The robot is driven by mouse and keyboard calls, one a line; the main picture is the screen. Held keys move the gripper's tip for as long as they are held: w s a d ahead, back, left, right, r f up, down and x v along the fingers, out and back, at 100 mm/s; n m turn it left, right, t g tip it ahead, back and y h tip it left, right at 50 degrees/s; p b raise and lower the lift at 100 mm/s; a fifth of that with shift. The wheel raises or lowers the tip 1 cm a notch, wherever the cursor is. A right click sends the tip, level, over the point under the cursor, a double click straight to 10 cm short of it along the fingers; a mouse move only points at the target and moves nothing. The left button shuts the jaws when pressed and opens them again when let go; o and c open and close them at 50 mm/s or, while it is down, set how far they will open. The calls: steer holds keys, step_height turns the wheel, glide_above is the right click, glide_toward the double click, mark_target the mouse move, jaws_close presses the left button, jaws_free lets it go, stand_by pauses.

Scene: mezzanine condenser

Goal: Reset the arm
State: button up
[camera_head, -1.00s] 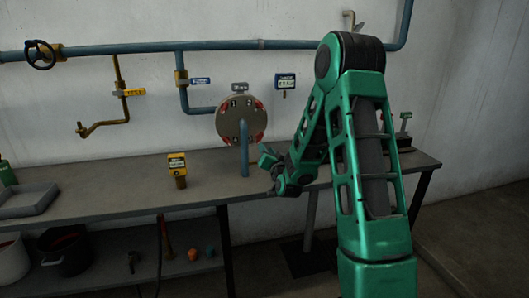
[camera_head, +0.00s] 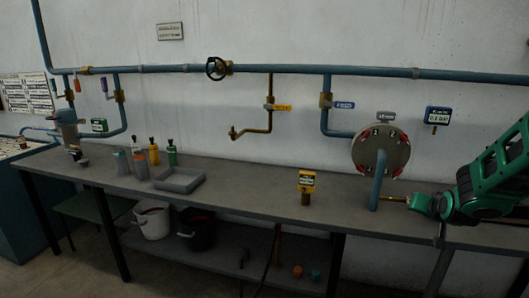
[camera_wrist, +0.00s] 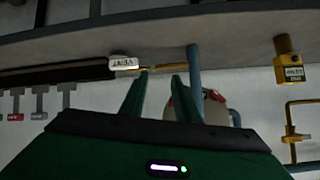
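My green arm enters from the right edge in the head view. My gripper (camera_head: 413,202) is low over the right part of the bench, just right of the upright blue pipe (camera_head: 377,180) in front of the round flange. In the wrist view, the two green fingers of my gripper (camera_wrist: 160,88) stand apart with a gap between them, and I see nothing clamped there. A thin brass piece (camera_wrist: 165,68) lies beyond the fingertips, beside the blue pipe (camera_wrist: 194,75). I cannot tell whether a finger touches it.
The grey bench (camera_head: 245,190) runs along the wall. On it are a yellow gauge (camera_head: 306,184), a grey tray (camera_head: 180,181) and several bottles. The round flange (camera_head: 367,143) and blue wall pipe (camera_head: 290,70) are behind. The bench's middle has free room.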

steer(key=s+a+g+y, duration=0.1)
steer(key=s+a+g, duration=0.1)
steer(key=s, duration=1)
steer(key=s+a+r+g+y, duration=0.1)
steer(key=s+a+g, duration=0.2)
steer(key=s, duration=1)
steer(key=s+a+g+y, duration=0.1)
steer(key=s+a+g, duration=0.2)
steer(key=s, duration=1)
steer(key=g, duration=0.2)
steer(key=shift+s+r+g+y, duration=0.25)
steer(key=shift+g+y, duration=0.05)
steer(key=shift+w+f, duration=0.25)
steer(key=shift+w, duration=0.4)
